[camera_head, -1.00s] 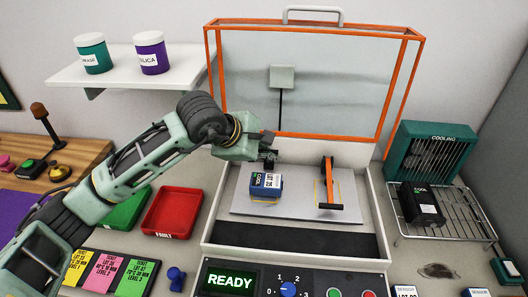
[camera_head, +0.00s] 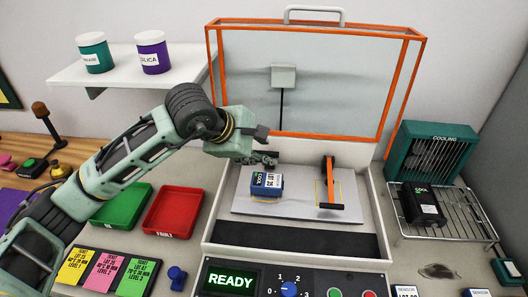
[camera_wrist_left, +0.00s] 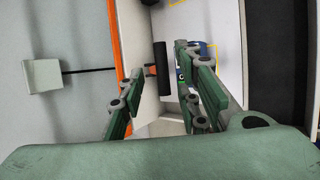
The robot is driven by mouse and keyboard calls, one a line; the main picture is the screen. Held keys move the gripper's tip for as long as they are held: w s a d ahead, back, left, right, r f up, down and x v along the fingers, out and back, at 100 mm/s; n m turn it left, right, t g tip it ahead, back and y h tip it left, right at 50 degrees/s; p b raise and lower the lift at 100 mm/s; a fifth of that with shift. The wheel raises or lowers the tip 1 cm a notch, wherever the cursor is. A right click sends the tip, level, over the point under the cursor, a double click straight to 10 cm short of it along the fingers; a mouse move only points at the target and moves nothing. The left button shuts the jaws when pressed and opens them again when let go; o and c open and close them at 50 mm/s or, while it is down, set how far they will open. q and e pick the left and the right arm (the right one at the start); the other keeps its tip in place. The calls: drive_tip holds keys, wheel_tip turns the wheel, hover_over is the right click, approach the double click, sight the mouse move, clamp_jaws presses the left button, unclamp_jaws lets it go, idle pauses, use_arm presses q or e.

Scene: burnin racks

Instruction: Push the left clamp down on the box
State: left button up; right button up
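The blue box (camera_head: 266,184) with a white lot label sits on the left half of the chamber's grey plate (camera_head: 288,209). My left gripper (camera_head: 264,147) is just behind and above it, apart from it. In the left wrist view its two fingers (camera_wrist_left: 163,100) are spread. The left clamp (camera_wrist_left: 161,72), a black bar on an orange arm, shows between and beyond the fingers, apparently raised; contact cannot be told. In the head view I cannot make it out behind the gripper. The box is mostly hidden by a finger in the wrist view. My right gripper is not seen.
The right clamp (camera_head: 329,184) is orange with a black bar and stands over an empty yellow outline. The orange-framed lid (camera_head: 320,75) is open behind. The red tray (camera_head: 173,211) and green tray (camera_head: 121,206) lie left. A cooling rack (camera_head: 451,218) stands right.

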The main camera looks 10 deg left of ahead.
use_arm(q)
drive_tip(key=v, duration=0.9)
drive_tip(key=shift+c, duration=0.3)
